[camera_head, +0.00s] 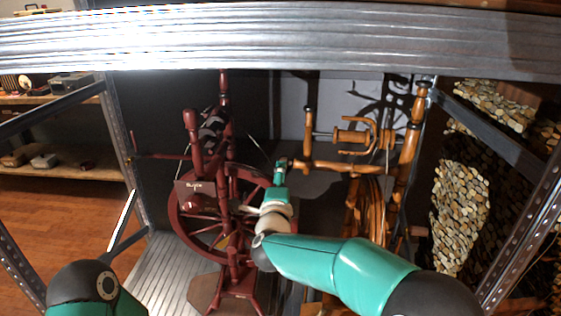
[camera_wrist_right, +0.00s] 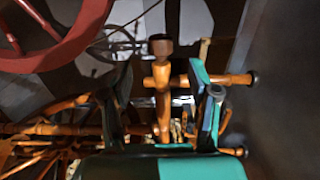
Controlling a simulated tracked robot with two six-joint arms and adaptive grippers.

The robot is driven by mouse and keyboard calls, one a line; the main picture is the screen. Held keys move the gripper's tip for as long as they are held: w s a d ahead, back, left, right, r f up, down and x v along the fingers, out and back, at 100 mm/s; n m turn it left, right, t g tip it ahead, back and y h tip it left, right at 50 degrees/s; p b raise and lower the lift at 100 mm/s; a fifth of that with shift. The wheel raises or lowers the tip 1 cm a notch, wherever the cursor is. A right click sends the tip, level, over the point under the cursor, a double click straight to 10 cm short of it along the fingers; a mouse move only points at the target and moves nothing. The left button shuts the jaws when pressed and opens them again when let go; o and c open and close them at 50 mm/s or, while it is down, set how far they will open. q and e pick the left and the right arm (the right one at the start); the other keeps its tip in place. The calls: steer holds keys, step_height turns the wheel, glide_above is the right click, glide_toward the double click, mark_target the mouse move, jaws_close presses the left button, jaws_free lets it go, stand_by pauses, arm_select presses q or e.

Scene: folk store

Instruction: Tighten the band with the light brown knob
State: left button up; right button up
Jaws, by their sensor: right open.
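The light brown wooden spinning wheel (camera_head: 368,205) stands on the right side of the shelf. Its upper bar (camera_head: 335,167) ends on the left close to my right gripper (camera_head: 281,165). In the right wrist view, my right gripper (camera_wrist_right: 163,80) is open, with one finger on each side of a light brown turned post (camera_wrist_right: 162,100) that has a dark brown end (camera_wrist_right: 160,47). The fingers look apart from it. I cannot tell for certain whether this post is the light brown knob. The drive band is too thin to make out. My left gripper is out of view; only its arm shows at the lower left.
A dark red spinning wheel (camera_head: 231,240) stands just left of my right gripper. A metal beam (camera_head: 280,42) crosses the top front, and metal uprights stand at both sides. Stacked wood (camera_head: 460,210) fills the right side.

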steer(key=w+p, duration=0.1)
steer(key=w, duration=0.7)
steer(key=shift+w+p, duration=0.3)
steer(key=shift+p, duration=0.05)
